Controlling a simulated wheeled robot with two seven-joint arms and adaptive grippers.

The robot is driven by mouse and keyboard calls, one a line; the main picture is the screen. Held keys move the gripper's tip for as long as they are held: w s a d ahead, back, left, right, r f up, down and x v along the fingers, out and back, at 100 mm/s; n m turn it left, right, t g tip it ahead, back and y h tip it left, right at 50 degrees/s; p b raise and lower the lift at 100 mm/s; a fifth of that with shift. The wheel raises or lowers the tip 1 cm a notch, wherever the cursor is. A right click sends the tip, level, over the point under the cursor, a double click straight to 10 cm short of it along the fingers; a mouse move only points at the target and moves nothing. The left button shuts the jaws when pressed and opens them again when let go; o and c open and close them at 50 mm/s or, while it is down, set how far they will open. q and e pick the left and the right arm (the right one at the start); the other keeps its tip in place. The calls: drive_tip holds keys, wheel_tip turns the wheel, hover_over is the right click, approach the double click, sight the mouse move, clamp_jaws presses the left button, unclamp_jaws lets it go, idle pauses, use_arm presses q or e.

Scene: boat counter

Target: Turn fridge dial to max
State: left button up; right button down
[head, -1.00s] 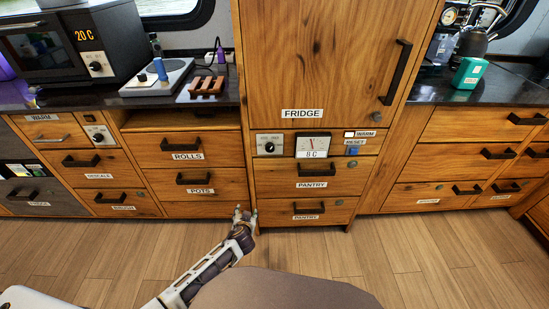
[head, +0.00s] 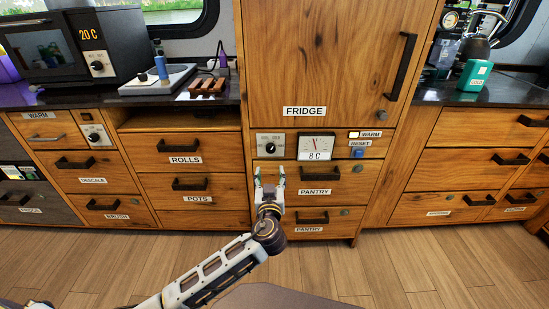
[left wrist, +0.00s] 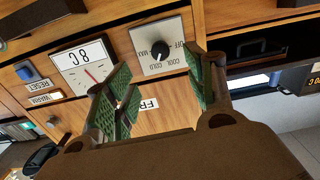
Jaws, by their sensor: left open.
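The fridge dial (head: 270,147) is a black knob on a pale plate below the FRIDGE door, left of the gauge. It also shows, turned over, in the left wrist view (left wrist: 160,50), with OFF, COOL and COLD marks on its plate; I cannot tell exactly where the knob points. The gauge (head: 316,146) reads 8 C and has a red needle. My left gripper (head: 269,176) is open and empty, just below the dial in the head view and apart from it. Its green-padded fingers (left wrist: 160,88) show in the left wrist view. My right gripper is not in view.
Right of the gauge are a WARM lamp (head: 354,134) and a blue RESET button (head: 358,153). Pantry drawers (head: 340,170) with black handles lie below the dial. A microwave (head: 75,50) with another dial stands on the left counter. The floor in front is clear.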

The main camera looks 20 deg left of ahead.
use_arm(q)
drive_tip(key=shift+s+d+r, duration=0.15)
drive_tip(key=shift+r, duration=0.3)
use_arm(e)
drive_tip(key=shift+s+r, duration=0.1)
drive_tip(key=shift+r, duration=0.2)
use_arm(q)
approach(270, 150)
drive_tip(key=shift+b+x, duration=0.9)
drive_tip(key=shift+x, duration=2.75)
drive_tip(key=shift+w, duration=0.8)
drive_tip(key=shift+w+a, duration=0.25)
drive_tip(key=shift+w, duration=0.05)
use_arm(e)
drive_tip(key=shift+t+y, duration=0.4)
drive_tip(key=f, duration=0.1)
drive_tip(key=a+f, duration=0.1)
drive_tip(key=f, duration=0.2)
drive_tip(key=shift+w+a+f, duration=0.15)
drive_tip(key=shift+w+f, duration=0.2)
use_arm(q)
drive_tip(key=shift+c, duration=0.4)
